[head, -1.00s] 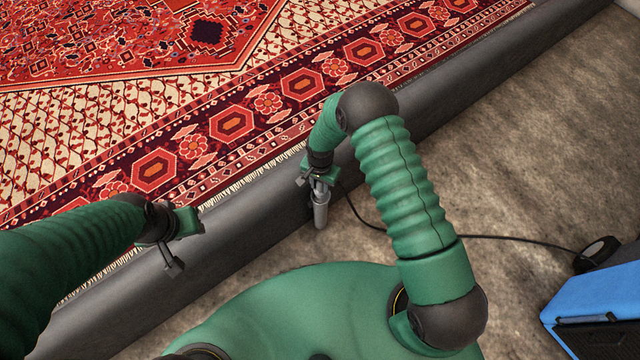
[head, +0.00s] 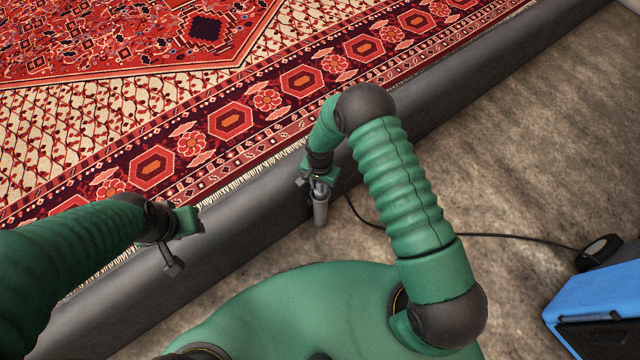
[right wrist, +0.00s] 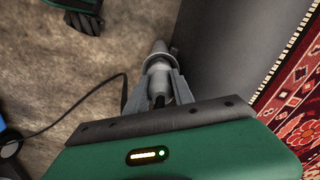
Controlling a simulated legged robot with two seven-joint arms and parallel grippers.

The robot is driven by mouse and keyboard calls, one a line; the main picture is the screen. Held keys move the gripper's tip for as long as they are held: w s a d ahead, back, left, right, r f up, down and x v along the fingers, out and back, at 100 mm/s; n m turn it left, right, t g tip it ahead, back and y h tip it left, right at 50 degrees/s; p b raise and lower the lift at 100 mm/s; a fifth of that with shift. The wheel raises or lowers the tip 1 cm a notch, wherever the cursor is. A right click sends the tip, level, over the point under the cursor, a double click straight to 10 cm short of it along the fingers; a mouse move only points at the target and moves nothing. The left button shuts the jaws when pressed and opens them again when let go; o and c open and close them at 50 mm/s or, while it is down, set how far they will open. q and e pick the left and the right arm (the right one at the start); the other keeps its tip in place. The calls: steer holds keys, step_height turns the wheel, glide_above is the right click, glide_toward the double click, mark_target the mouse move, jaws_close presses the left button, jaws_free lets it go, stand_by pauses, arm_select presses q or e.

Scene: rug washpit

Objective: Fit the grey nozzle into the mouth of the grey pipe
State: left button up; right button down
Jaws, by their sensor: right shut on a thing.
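The grey pipe (head: 320,212) stands upright beside the dark grey kerb, directly under my right gripper. My right gripper (head: 319,188) points down and is shut on the grey nozzle. In the right wrist view, the nozzle (right wrist: 160,88) sits between the two grey fingers, in line with the pipe (right wrist: 157,62) beyond it. The nozzle's lower end is at the pipe's mouth; how deep it goes in cannot be told. My left gripper (head: 182,243) hangs over the kerb at left, apart from both; its fingers do not show clearly.
The long dark grey kerb (head: 440,110) runs diagonally between the patterned red rug (head: 230,120) and the bare brown floor (head: 540,150). A black cable (head: 480,237) crosses the floor from near the pipe toward a blue box (head: 600,300) at right.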

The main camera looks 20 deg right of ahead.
steer(key=shift+f+b, duration=0.4)
steer(key=shift+f, duration=0.25)
steer(key=c, duration=1)
jaws_free()
step_height(320, 180, up, 17)
steer(key=p, duration=0.6)
steer(key=shift+f, duration=0.15)
